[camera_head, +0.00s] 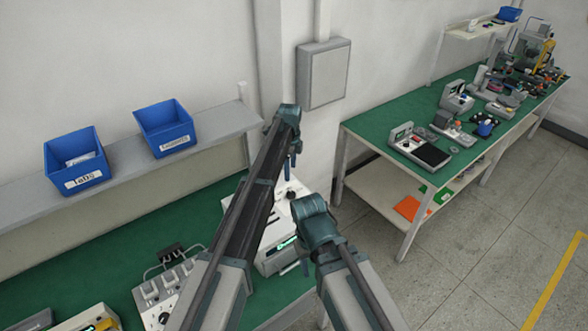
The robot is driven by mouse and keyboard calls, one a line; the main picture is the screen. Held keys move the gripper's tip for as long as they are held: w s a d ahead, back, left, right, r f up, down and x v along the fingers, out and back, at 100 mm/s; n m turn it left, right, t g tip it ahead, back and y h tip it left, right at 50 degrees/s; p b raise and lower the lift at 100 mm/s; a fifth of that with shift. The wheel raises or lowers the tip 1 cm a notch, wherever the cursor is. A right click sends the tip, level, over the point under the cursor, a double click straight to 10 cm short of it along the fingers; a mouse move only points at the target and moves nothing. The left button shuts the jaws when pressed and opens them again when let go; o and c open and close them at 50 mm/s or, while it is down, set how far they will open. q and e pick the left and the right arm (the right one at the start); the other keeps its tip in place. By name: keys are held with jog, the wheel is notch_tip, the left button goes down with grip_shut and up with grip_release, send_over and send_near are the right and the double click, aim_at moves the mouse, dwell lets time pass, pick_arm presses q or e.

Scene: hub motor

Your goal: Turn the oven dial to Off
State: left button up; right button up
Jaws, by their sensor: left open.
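A white box-shaped device with a small lit green display, likely the oven (268,262), stands at the right end of the near green bench, partly behind my arms.
A shelf (125,165) with two blue bins (76,162) runs along the wall at left. A grey unit with several sockets (165,290) sits left of the arms. A second green bench (385,119) with several instruments stands at right. The floor between is clear.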

aim_at(291, 193)
pick_arm(q)
jog(key=shift+w+d+r, duration=0.1)
jog(key=shift+w+r, duration=0.2)
jog(key=shift+w, duration=0.4)
jog(key=shift+s, duration=0.1)
notch_tip(291, 193, down, 14)
jog(key=b, duration=1.4)
jog(key=shift+r, duration=0.1)
grip_shut()
